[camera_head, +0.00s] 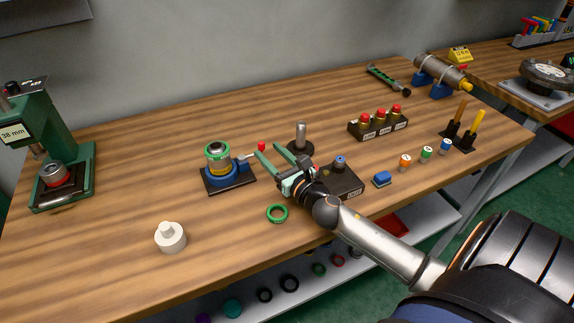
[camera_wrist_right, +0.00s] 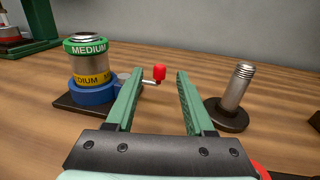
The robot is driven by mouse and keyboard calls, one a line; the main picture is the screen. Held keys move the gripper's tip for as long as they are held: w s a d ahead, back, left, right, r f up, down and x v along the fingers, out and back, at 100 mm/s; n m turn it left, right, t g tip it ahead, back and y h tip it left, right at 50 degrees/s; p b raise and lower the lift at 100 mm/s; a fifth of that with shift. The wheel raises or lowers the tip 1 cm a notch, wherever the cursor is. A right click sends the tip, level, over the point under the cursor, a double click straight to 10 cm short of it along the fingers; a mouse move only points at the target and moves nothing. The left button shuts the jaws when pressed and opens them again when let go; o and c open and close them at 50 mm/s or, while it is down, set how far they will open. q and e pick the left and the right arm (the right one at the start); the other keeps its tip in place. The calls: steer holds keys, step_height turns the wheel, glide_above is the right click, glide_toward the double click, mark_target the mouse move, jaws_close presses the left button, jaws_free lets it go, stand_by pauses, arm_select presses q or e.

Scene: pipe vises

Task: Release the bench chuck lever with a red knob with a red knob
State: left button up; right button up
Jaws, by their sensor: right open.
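The bench chuck (camera_head: 227,174) is a blue clamp on a dark base plate at the middle of the bench. It holds an upright metal cylinder (camera_head: 217,158) with a green ring and a yellow band, marked MEDIUM in the right wrist view (camera_wrist_right: 90,60). The lever's red knob (camera_head: 262,147) sticks out to the right of the chuck; in the right wrist view the knob (camera_wrist_right: 159,72) shows beyond and between the fingertips. My right gripper (camera_head: 268,151) is open and empty, its green fingers pointing at the knob. My left gripper is not in view.
A threaded metal post (camera_head: 301,136) on a round dark base stands close to the right finger. A green ring (camera_head: 277,213) and white knobbed piece (camera_head: 170,237) lie in front. A dark box (camera_head: 343,181) with a blue button sits beside my wrist. The bench's front left is clear.

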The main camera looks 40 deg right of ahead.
steer(key=s, duration=0.7)
steer(key=shift+s+a+b, duration=0.25)
steer(key=shift+s+b, duration=0.1)
steer(key=shift+b, duration=0.05)
steer(key=shift+s, duration=0.1)
